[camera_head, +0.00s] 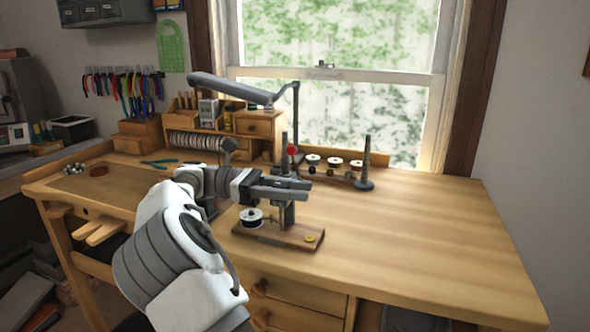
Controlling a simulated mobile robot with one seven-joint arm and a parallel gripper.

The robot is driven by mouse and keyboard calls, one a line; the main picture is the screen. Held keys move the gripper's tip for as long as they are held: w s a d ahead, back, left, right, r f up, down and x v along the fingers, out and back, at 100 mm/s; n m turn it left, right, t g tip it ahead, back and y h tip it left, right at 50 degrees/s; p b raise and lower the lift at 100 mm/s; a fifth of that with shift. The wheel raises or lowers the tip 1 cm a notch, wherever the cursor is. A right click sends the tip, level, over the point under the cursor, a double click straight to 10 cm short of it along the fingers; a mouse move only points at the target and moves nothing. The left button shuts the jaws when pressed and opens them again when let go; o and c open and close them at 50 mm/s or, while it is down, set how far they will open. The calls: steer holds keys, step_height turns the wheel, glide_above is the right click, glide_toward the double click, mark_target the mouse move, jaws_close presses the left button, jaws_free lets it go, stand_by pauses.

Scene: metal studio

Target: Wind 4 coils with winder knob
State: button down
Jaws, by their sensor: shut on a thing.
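The coil winder has a brown wooden base (279,236) on the bench, with a dark upright post (288,212) rising from it. A white-and-dark spool (251,215) sits on the left of the base, and a small yellow disc (310,239) lies at its right end. My gripper (300,186) reaches in from the left at the post's mid-height. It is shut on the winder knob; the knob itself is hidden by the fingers. How many coils are wound cannot be made out.
Several spools (335,163) stand on a rack behind the winder, beside a dark cone-shaped stand (365,173). A grey lamp arm (232,88) hangs above the back organiser (257,124). Pliers (160,163) lie left. The right of the wooden bench (430,235) is clear.

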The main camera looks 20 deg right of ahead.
steer(key=shift+s+r+m+g+y+p, duration=0.1)
steer(key=shift+m+g+y+p, duration=0.35)
steer(key=shift+p, duration=0.75)
steer(key=shift+s+r+m+g+y+p, duration=0.1)
steer(key=shift+m+g+y+p, duration=0.35)
steer(key=shift+p, duration=0.7)
steer(key=shift+f+g+p, duration=0.25)
steer(key=shift+g+p, duration=0.15)
steer(key=shift+p, duration=0.15)
steer(key=shift+c, duration=2.3)
jaws_free()
steer(key=s+d+r, duration=0.6)
steer(key=d+r, duration=0.3)
steer(key=r, duration=0.2)
steer(key=shift+s+d+p, duration=0.3)
steer(key=shift+d+p, duration=0.05)
steer(key=shift+p, duration=0.1)
